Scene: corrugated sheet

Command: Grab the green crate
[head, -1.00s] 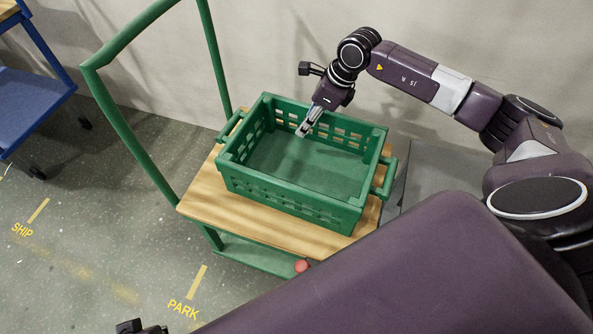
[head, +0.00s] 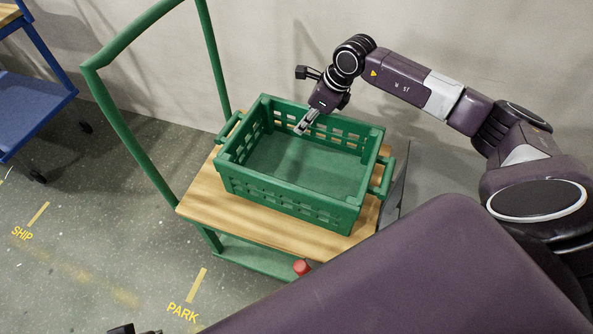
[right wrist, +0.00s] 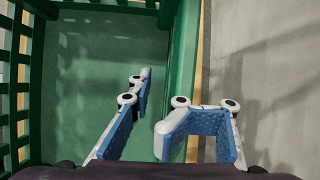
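The green crate (head: 238,179) is an open, slotted box with a handle at each end. It looks empty and sits on the wooden top of a green cart. My right gripper (head: 301,128) is over the crate's far long wall in the head view. In the right wrist view the right gripper (right wrist: 150,115) has its blue-padded fingers apart, with the crate's wall (right wrist: 184,60) showing between and below them. I cannot tell whether a finger touches it. Only a small dark piece, perhaps of my left wrist, shows at the head view's bottom edge.
The cart's wooden deck (head: 203,205) shows around the crate, and its tall green handle (head: 128,123) rises at the left. A plain wall (head: 270,50) stands close behind. A blue cart (head: 28,105) is at the far left. Open floor with SHIP and PARK markings lies left.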

